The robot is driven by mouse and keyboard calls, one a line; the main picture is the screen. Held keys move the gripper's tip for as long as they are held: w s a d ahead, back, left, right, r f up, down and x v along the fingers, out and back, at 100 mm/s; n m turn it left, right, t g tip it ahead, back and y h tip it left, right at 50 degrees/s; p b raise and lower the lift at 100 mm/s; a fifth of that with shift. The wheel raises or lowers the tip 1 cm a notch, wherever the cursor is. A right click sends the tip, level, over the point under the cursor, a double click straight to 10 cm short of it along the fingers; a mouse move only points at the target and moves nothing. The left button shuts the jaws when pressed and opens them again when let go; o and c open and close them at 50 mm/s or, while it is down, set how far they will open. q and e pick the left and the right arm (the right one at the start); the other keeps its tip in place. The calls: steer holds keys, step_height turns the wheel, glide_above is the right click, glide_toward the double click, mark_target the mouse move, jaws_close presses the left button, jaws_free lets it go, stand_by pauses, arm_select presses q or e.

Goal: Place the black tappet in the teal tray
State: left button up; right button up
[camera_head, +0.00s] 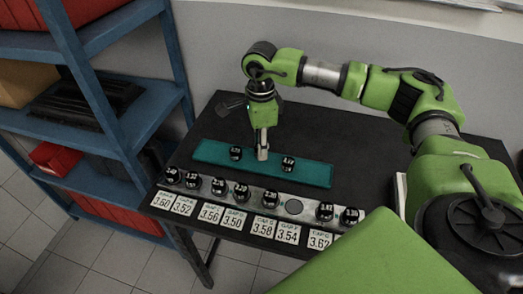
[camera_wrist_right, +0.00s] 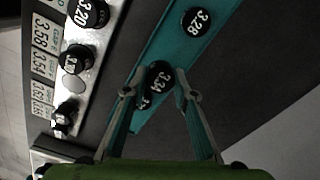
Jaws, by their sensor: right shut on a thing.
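The teal tray (camera_head: 215,160) lies on the black table. Two black tappets stand in it, one on the left (camera_head: 236,153) and one on the right (camera_head: 288,164). My right gripper (camera_head: 262,153) points down over the tray between them. In the right wrist view, its fingertips (camera_wrist_right: 160,80) are shut around a black tappet marked 3.34 (camera_wrist_right: 159,74). In the head view this tappet is hidden by the fingers. Whether it touches the tray floor I cannot tell. A tappet marked 3.28 (camera_wrist_right: 196,20) stands apart from the fingers on the tray. My left gripper is out of view.
A grey rack (camera_head: 256,197) with several black tappets and white number cards (camera_head: 210,213) runs along the front of the tray. Blue shelves (camera_head: 150,105) stand on the left.

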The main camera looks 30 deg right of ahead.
steer(key=shift+w+d+f, duration=0.2)
steer(key=shift+d+f, duration=0.05)
steer(key=shift+f, duration=0.05)
step_height(320, 180, down, 3)
steer(key=shift+w+d+f+p, duration=0.1)
steer(key=shift+p, duration=0.75)
steer(key=shift+f, duration=0.15)
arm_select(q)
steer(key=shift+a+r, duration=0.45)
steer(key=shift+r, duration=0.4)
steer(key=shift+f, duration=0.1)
arm_select(e)
steer(key=shift+f, duration=0.1)
steer(key=o, duration=0.7)
steer(key=shift+f, duration=0.1)
steer(key=o, duration=0.4)
